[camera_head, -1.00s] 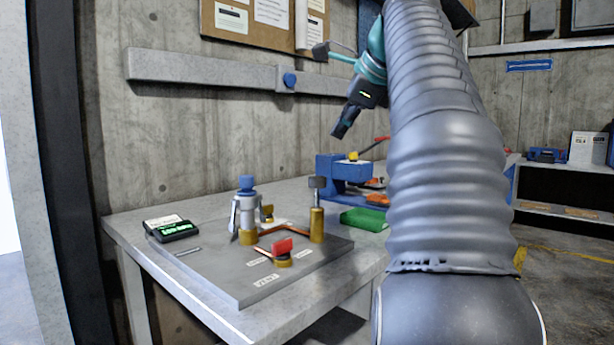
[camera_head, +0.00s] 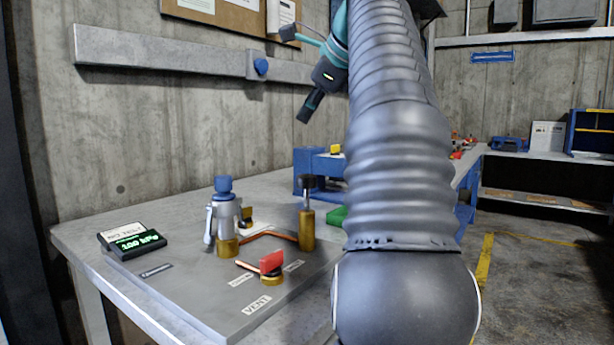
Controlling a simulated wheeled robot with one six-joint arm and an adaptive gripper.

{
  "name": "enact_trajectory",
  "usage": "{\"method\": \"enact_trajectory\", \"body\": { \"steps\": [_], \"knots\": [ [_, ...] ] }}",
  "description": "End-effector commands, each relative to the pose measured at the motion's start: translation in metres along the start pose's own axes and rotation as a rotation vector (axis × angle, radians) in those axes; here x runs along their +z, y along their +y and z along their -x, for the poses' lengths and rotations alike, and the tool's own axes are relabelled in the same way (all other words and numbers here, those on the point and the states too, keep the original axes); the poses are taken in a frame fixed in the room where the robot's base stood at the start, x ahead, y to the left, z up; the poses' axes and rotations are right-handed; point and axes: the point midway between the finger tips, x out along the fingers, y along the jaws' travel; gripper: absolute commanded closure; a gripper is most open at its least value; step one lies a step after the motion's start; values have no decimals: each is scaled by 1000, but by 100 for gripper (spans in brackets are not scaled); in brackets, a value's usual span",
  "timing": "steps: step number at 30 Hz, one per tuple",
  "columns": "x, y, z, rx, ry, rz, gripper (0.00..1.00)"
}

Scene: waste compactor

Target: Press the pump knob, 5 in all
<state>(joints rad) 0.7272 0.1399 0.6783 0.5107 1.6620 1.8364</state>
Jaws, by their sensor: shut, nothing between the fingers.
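A brass cylinder (camera_head: 307,230) stands upright on a grey plate (camera_head: 200,305) on the table. A dark knob (camera_head: 307,182) on a thin rod tops it and looks like the pump knob. To its left on the plate is a silver fitting with a blue cap (camera_head: 223,184) and a brass base. A red-handled valve (camera_head: 271,263) is in front, by a label reading VENT. My gripper (camera_head: 304,118) is shut and empty, pointing down and to the left. It appears above the knob in the picture, clearly apart from it.
A black display box (camera_head: 131,240) with green lettering sits at the table's left. A blue device (camera_head: 318,165) and a green block (camera_head: 338,215) are behind the cylinder, partly hidden by my arm. A wall rail (camera_head: 170,63) runs behind the table.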

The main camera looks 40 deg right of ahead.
Motion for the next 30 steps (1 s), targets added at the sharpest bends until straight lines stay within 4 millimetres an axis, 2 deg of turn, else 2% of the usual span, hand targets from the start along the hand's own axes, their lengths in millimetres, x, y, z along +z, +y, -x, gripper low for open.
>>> {"method": "enact_trajectory", "body": {
  "steps": [10, 21, 30],
  "knots": [
    [-14, 13, -16, 0, 2, -3, 100],
    [-38, 36, -48, -1, 3, -3, 100],
    [-46, 43, -59, -2, 2, -3, 100]
  ]
}}
